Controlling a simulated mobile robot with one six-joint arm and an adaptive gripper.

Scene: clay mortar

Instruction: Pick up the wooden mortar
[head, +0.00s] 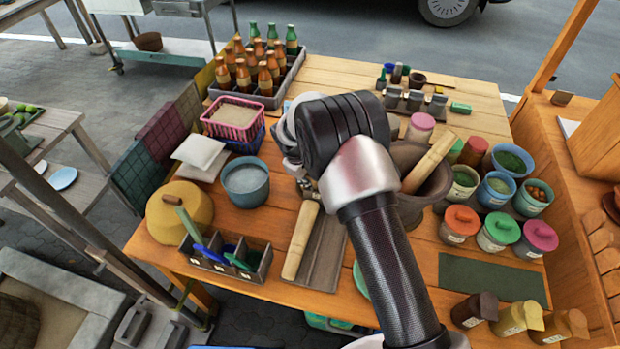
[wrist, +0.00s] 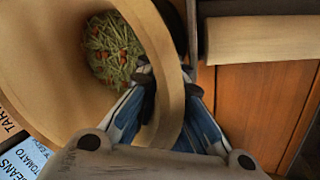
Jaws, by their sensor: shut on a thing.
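In the wrist view, the tan wooden mortar (wrist: 40,55) fills the upper left. It holds shredded greens with small red-orange pieces. My gripper (wrist: 168,85) straddles the mortar's thick rim, one finger inside and one outside, shut on the wall. In the head view my arm hides this mortar and most of the gripper. A brown clay mortar (head: 408,205) stands right of my arm with a wooden pestle (head: 430,160) leaning in it.
A second pestle (head: 300,240) lies on a grey tray (head: 325,262) left of my arm. A blue pot (head: 246,183) and a divided box (head: 215,265) stand further left. Lidded jars (head: 497,232) crowd the right. A bare strip of table (head: 425,265) shows below the clay mortar.

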